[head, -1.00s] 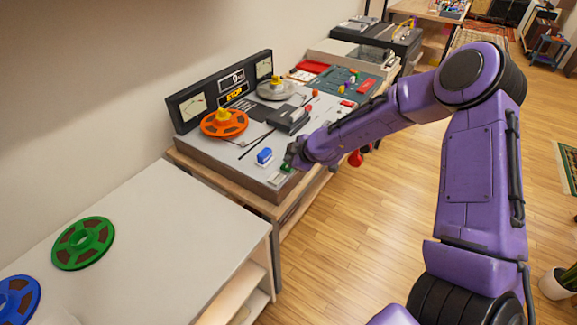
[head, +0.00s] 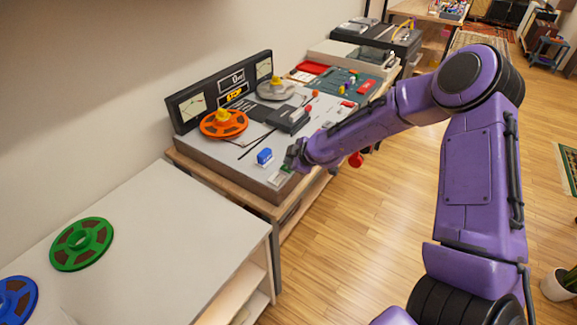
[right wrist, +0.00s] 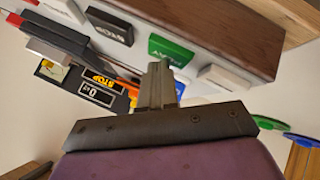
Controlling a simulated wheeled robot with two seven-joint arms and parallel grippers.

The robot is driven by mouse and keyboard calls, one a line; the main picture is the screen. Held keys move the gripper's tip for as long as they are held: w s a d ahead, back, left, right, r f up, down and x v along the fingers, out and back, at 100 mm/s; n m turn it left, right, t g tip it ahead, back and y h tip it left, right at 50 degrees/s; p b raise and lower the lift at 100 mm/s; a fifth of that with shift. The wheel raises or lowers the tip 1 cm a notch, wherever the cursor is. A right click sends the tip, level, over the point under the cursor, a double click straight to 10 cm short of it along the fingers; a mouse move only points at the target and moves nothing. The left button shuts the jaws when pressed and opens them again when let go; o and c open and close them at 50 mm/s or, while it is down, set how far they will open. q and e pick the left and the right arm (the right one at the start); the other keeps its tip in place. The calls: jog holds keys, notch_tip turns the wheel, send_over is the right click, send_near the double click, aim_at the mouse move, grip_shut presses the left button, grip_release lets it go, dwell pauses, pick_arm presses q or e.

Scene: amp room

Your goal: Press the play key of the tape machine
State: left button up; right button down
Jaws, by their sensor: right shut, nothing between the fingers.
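The tape machine (head: 215,160) stands on a wooden bench along the wall, with an orange reel and a grey reel on its deck. Its display (head: 238,93) reads STOP. In the right wrist view the green play key (right wrist: 172,50) lies in a row of keys on the front edge, lettered PLAY. My right gripper (right wrist: 165,68) is shut and empty, its fingertips at the green key's edge; I cannot tell whether they touch. In the head view this gripper (head: 289,164) hides most of the key. My left gripper is out of view.
A black STOP key (right wrist: 109,27) and a pale key (right wrist: 224,77) flank the green key. A green reel (head: 82,243) and a blue reel (head: 15,298) lie on the white table, otherwise clear.

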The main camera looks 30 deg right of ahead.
jog(key=shift+f, duration=0.2)
dwell(0.3)
jog(key=shift+r+p, duration=0.75)
jog(key=shift+r, duration=0.2)
notch_tip(320, 180, up, 5)
jog(key=p, duration=0.4)
jog(key=shift+p, duration=0.35)
dwell(0.4)
